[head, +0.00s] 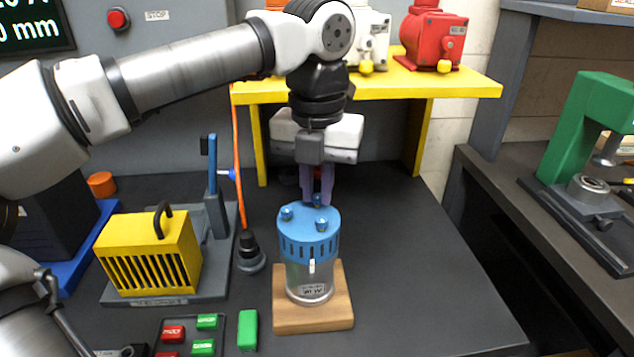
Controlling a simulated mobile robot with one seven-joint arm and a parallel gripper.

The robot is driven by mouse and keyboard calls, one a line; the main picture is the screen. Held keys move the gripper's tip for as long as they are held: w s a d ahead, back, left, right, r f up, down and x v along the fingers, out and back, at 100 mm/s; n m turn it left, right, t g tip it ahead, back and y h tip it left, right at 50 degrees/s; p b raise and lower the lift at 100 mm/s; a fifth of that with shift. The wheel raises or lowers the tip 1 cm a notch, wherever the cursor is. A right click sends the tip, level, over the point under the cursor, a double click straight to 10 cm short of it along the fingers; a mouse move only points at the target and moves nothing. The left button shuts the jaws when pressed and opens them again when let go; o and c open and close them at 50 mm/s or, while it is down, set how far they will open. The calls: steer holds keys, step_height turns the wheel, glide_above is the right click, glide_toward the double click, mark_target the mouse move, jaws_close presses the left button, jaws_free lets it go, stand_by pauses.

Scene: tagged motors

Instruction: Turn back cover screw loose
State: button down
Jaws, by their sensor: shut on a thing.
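A motor with a silver body (308,282) stands upright on a wooden block. Its blue slotted cover (305,246) carries three visible blue screws. One screw (287,214) is at the left and another (321,225) at the front right; both are clear of my gripper. The back cover screw (318,202) is partly hidden by my fingers. My gripper (317,198) points straight down from behind the cover, its purple fingers shut on the back cover screw. Whether the screw has turned or risen cannot be told.
The wooden block (340,312) sits on the dark bench. A yellow slatted unit (150,254) and a dark plug on an orange cord (249,250) are at the left. A yellow shelf (440,88) with motors stands behind. Bench space right of the block is clear.

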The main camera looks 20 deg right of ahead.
mark_target(318, 195)
steer(key=shift+f+n, duration=0.15)
steer(key=shift+n, duration=0.45)
steer(key=c, duration=1.4)
jaws_free()
steer(key=shift+r+p, duration=1.5)
steer(key=shift+r, duration=5.5)
